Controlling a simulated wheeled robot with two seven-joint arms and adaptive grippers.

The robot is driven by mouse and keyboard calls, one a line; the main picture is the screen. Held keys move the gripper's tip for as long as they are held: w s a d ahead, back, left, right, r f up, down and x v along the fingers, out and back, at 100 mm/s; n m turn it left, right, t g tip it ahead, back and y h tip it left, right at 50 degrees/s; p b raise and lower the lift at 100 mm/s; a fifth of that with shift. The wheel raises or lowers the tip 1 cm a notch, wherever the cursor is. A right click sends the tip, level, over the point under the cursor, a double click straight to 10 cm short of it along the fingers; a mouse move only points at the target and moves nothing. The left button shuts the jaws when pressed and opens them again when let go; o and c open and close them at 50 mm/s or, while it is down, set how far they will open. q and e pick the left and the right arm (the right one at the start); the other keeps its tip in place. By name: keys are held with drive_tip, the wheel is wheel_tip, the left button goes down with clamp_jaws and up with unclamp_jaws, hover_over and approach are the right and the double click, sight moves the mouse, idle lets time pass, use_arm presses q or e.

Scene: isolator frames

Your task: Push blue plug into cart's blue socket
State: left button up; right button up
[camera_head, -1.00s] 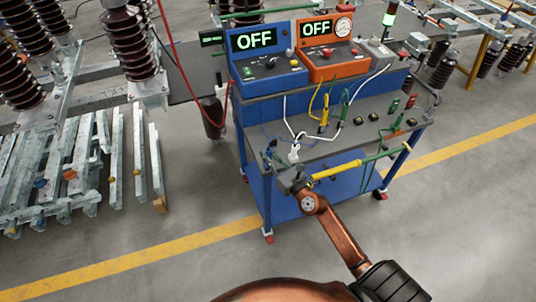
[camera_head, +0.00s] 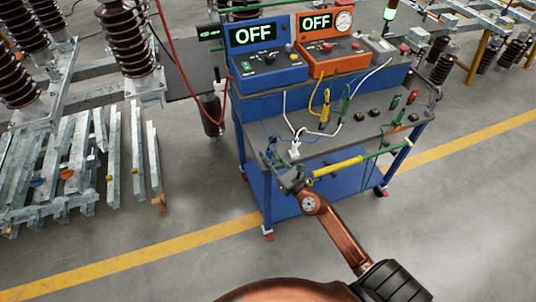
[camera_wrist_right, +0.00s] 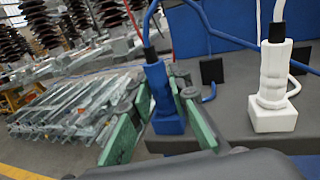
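The blue plug (camera_wrist_right: 159,88), with a dark cable end on top, stands upright between my right gripper's green-padded fingers in the right wrist view. My right gripper (camera_wrist_right: 161,92) appears closed on it, the tips against its sides. A wider blue block (camera_wrist_right: 168,124) shows below the plug; I cannot tell whether it is part of the plug or the socket, or how deep the plug sits. In the head view my right gripper (camera_head: 289,178) is at the cart's front left corner and hides the blue plug. My left gripper is not in view.
A white plug (camera_wrist_right: 273,82) stands in a white base to the right, near a black square fitting (camera_wrist_right: 212,70) and a loose blue cable. The cart (camera_head: 345,142) carries blue and orange units reading OFF. A yellow-handled rod (camera_head: 337,167) lies along its front edge.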

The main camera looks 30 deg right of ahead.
drive_tip(key=o, duration=0.4)
drive_tip(key=s, duration=1.2)
drive_tip(key=shift+d, duration=0.1)
